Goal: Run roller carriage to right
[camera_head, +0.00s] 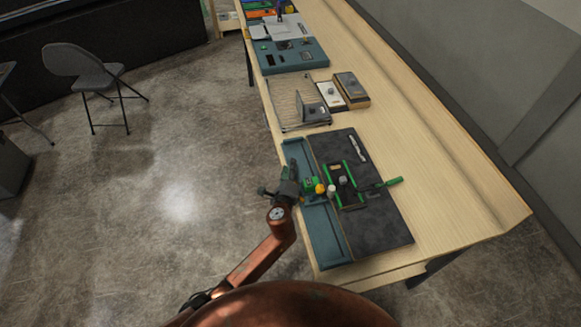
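My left gripper (292,178) is over the long teal tray (327,243) at the near left edge of the bench. Just right of it is a small green block (309,185) with a yellow knob (320,189); I cannot tell whether they touch. A carriage-like assembly with green side bars (352,172) stands on the dark board (385,228). It has a white knob (332,190) at its left and a green handle (388,183) reaching right. Which part is the roller carriage is unclear. The fingers are too small to read. My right gripper is out of view.
Beyond the board lie a wire rack (287,96) with a grey block (315,113) and two small boxes (351,86). A teal console (290,57) stands farther back. Bare wood (440,180) lies right of the board. A folding chair (86,72) stands on the floor.

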